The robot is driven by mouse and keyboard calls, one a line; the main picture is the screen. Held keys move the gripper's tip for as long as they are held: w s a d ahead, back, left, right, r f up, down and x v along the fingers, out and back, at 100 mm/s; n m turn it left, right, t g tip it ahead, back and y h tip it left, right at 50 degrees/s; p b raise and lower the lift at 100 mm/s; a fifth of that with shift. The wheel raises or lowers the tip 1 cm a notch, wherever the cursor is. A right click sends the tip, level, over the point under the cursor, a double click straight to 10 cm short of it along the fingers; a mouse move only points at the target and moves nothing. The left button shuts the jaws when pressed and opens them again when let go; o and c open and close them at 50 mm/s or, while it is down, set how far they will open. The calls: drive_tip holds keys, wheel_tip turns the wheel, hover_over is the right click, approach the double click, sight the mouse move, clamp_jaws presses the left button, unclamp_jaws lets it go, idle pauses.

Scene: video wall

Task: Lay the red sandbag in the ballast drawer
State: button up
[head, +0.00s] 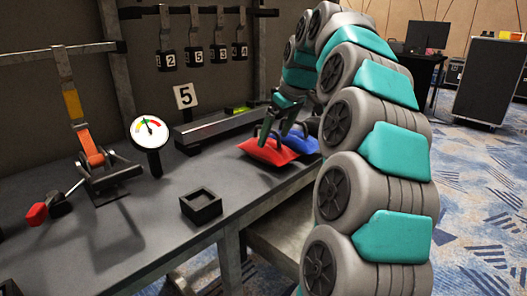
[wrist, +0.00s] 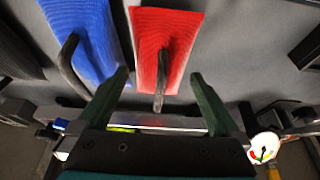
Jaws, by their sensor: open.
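The red sandbag (head: 262,153) lies on the grey workbench near its front edge, with a dark strap handle on top. It also shows in the wrist view (wrist: 166,35), with its handle between my fingers. The blue sandbag (head: 306,146) lies right beside it, to the right in the head view and to the left in the wrist view (wrist: 82,30). My gripper (head: 284,130) is open and empty above the red bag, with fingers on either side of its handle in the wrist view (wrist: 160,75). I cannot clearly make out the ballast drawer; a grey surface (head: 278,238) shows below the bench top, partly behind my arm.
A small black open box (head: 201,204) stands on the bench front. Numbered tags hang behind. A black case (head: 488,80) stands on the carpet at right.

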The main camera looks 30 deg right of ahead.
sight(268, 143)
drive_tip(key=x, duration=0.5)
drive_tip(key=shift+w+a+f+p, duration=0.2)
drive_tip(key=shift+w+a+p, duration=0.1)
drive_tip(key=shift+w, duration=0.15)
clamp_jaws()
idle(0.5)
